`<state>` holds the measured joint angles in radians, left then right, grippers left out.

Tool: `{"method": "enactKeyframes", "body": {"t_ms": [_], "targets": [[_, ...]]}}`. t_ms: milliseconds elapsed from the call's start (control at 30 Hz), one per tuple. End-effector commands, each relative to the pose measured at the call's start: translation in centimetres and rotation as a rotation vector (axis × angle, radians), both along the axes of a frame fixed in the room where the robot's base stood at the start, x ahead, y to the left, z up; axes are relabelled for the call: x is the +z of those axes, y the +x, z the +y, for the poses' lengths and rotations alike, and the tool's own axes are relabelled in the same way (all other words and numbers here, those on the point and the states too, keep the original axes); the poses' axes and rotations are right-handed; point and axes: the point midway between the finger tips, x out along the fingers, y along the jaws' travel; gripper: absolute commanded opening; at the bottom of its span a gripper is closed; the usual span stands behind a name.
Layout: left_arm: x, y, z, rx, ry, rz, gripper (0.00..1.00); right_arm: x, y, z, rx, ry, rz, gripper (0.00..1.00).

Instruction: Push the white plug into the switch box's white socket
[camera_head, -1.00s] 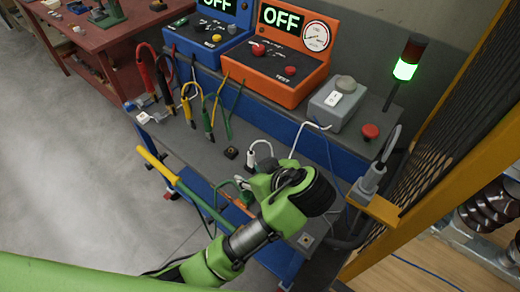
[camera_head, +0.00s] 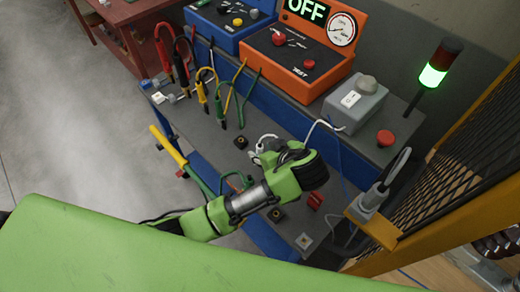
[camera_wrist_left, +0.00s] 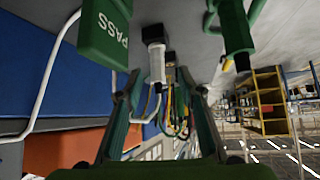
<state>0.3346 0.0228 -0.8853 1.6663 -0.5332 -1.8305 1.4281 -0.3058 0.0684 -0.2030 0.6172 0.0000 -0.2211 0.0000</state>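The grey switch box (camera_head: 357,103) stands at the back of the bench, with a white square part on its front. My left gripper (camera_head: 262,158) is low over the bench, beside the white plug's cable loop (camera_head: 268,137). In the left wrist view the white plug (camera_wrist_left: 157,65), with a black end, shows between the spread fingers (camera_wrist_left: 160,82), with gaps either side. The gripper looks open. My right gripper is out of view.
A green PASS block (camera_wrist_left: 105,30) and green plug (camera_wrist_left: 238,35) show in the wrist view. Coloured leads (camera_head: 205,85) lie left on the bench. A red button (camera_head: 386,138), signal lamp (camera_head: 434,70) and yellow-framed mesh (camera_head: 440,190) bound the right.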

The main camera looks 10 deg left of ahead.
Motion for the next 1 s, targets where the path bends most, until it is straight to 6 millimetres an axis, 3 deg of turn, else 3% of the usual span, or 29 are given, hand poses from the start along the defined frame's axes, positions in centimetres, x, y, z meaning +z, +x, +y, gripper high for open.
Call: {"method": "enactKeyframes", "body": {"t_ms": [300, 567, 700, 1000], "targets": [[-2.8, 2.3, 1.6, 0.000, 0.003, 0.001, 0.35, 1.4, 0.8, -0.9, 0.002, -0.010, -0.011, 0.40], [-3.1, 2.4, 1.6, 0.000, 0.001, 0.001, 0.35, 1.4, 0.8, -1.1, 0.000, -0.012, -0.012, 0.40], [-3.1, 2.4, 1.6, 0.000, 0.001, 0.001, 0.01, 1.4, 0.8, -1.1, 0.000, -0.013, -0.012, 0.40], [-3.1, 2.4, 1.6, 0.000, 0.002, 0.000, 0.00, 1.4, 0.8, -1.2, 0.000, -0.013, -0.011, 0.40]]}}
